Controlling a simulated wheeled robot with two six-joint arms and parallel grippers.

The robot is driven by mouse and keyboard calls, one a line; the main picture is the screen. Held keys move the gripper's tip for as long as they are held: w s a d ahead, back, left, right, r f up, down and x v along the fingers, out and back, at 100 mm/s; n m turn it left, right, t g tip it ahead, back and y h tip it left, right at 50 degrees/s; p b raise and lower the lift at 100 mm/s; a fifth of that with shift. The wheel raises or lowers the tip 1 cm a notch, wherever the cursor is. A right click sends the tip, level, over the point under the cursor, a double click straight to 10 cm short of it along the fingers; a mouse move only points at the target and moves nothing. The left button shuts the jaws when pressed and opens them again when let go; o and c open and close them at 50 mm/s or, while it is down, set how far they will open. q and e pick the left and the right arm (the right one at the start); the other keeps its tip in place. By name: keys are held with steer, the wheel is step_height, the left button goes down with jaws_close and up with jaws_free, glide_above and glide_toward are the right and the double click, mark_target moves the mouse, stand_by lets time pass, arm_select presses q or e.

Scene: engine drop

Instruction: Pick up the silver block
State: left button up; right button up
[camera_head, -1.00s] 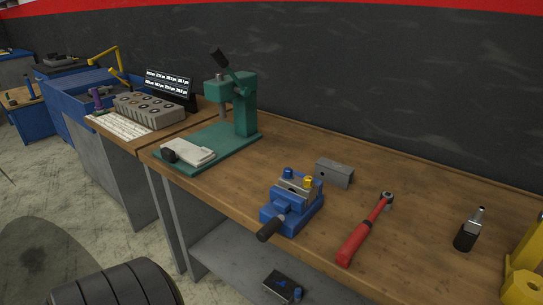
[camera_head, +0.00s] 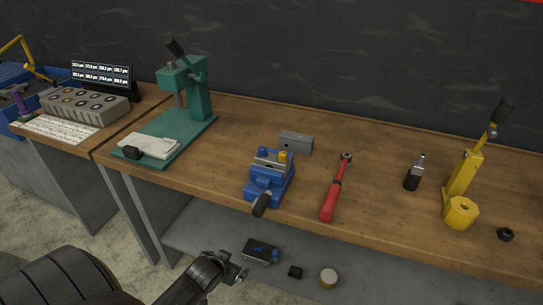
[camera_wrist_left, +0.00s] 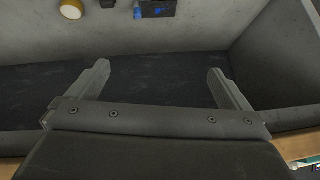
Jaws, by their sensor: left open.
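The silver block (camera_head: 296,142), a grey rectangular block with a small hole in its face, lies on the wooden workbench (camera_head: 385,220) just behind the blue vise (camera_head: 268,182). My left gripper (camera_head: 236,270) is low in front of the bench in the head view, well below and in front of the block. In the left wrist view my left gripper (camera_wrist_left: 159,69) has its two fingers wide apart with nothing between them. The block does not show in the left wrist view. My right gripper is in neither view.
A red ratchet (camera_head: 336,190) lies right of the vise. A green press (camera_head: 195,95) stands left, a yellow tool (camera_head: 461,185) right. The lower shelf (camera_head: 205,230) holds a dark box (camera_head: 260,251) and a round yellow-rimmed item (camera_head: 328,278). The bench right of the block is partly clear.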

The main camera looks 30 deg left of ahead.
arm_select(q)
steer(key=w+d+r+t+p, duration=0.1)
steer(key=d+r+t, duration=0.1)
steer(key=r, duration=1)
steer(key=w+d+r+t+p, duration=0.1)
steer(key=r+t+p, duration=0.1)
steer(key=r, duration=1.1)
steer(key=t, duration=0.2)
glide_toward(271, 159)
steer(key=shift+w+a+f+n+p, duration=0.2)
steer(key=shift+w+p, duration=0.1)
steer(key=shift+w, duration=0.15)
steer(key=shift+w+a+f+n+p, duration=0.1)
steer(key=shift+w+a+f+p, duration=0.15)
steer(key=shift+w, duration=0.2)
steer(key=shift+w+f, duration=0.25)
steer(key=shift+w, duration=0.35)
steer(key=shift+w+a+f+p, duration=0.15)
steer(key=shift+w+p, duration=0.25)
steer(key=shift+w, duration=0.2)
steer(key=shift+p+x, duration=0.4)
steer(key=shift+x, duration=1.55)
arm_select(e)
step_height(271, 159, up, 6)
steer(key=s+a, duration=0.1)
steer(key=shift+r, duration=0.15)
